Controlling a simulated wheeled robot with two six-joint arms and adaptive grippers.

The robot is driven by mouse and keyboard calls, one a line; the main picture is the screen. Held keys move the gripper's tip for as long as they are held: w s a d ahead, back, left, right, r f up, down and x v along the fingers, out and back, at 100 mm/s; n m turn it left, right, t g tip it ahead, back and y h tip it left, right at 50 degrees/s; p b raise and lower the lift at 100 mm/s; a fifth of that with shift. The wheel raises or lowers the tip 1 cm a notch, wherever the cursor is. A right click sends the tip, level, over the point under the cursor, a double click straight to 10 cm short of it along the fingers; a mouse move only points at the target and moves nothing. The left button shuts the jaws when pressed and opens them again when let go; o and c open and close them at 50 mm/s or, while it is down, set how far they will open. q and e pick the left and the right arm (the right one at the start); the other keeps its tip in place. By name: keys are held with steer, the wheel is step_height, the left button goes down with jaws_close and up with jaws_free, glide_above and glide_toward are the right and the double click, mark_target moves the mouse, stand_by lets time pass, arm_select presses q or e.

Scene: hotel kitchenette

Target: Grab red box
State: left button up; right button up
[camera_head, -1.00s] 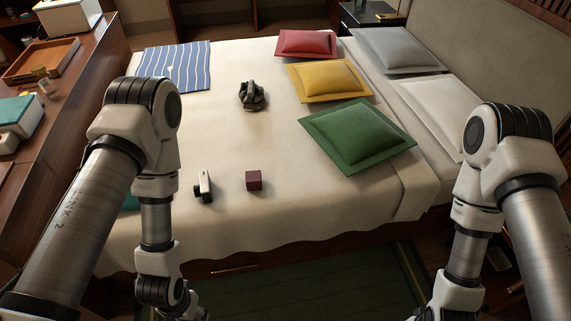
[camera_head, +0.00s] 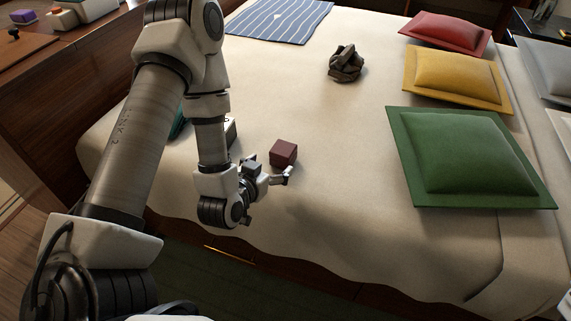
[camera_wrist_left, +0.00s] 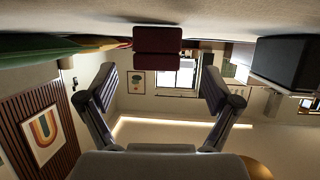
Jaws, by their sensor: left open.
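The small dark red box (camera_head: 283,153) sits on the white bed near its front edge. My left gripper (camera_head: 270,174) is just in front of the box at bed height, open and empty. In the left wrist view the picture is upside down. There the box (camera_wrist_left: 158,52) shows centred beyond and between the two spread fingers of my left gripper (camera_wrist_left: 160,88), apart from both. My right gripper is not in view.
A white and black object (camera_head: 231,130) stands left of the box, partly hidden by my left arm. A dark crumpled object (camera_head: 345,64) lies farther back. Green (camera_head: 455,155), yellow (camera_head: 455,78) and red (camera_head: 447,31) pillows lie at right. Bed is clear between.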

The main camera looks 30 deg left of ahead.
mark_target(278, 157)
arm_select(q)
steer(key=x, duration=0.5)
steer(key=shift+w+d+r+b, duration=0.1)
steer(key=shift+w+r+b, duration=0.1)
steer(key=shift+w+b, duration=0.15)
steer(key=c, duration=1.3)
steer(key=shift+r, duration=0.15)
